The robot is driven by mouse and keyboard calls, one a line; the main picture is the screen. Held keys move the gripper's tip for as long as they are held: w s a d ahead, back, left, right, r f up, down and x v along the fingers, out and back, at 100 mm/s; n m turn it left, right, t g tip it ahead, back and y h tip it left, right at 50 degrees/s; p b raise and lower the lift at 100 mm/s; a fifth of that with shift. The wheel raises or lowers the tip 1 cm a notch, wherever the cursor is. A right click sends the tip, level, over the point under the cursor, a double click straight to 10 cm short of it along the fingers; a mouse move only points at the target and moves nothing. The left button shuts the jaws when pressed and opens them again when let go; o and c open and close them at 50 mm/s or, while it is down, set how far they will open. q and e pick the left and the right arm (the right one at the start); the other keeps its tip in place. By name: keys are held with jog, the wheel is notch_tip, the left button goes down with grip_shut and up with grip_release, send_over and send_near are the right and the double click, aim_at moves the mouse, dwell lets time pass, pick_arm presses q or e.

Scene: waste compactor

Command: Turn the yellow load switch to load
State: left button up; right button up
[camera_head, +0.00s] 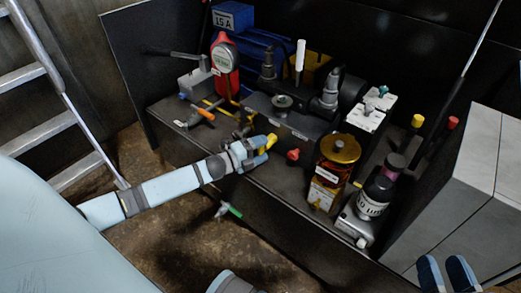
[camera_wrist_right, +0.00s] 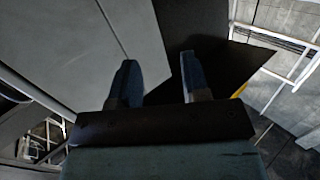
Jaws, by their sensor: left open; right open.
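A yellow handle (camera_head: 271,141), which looks like the load switch, shows on the front of the dark machine in the head view. My left gripper (camera_head: 257,150) reaches it from the left, with its fingertips right at the handle. The fingers are open; I cannot tell whether they touch it, and they partly hide the handle's base. A red knob (camera_head: 293,155) sits just right of it. My right gripper (camera_head: 447,273) is open and empty at the lower right, away from the machine; its two blue fingers also show in the right wrist view (camera_wrist_right: 157,88).
Levers with a yellow knob (camera_head: 417,121) and a red knob (camera_head: 453,122) stand at the right. A grey cabinet (camera_head: 470,185) is near my right gripper. A ladder (camera_head: 50,125) is left.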

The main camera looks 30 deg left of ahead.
pick_arm(q)
jog(key=c, duration=0.9)
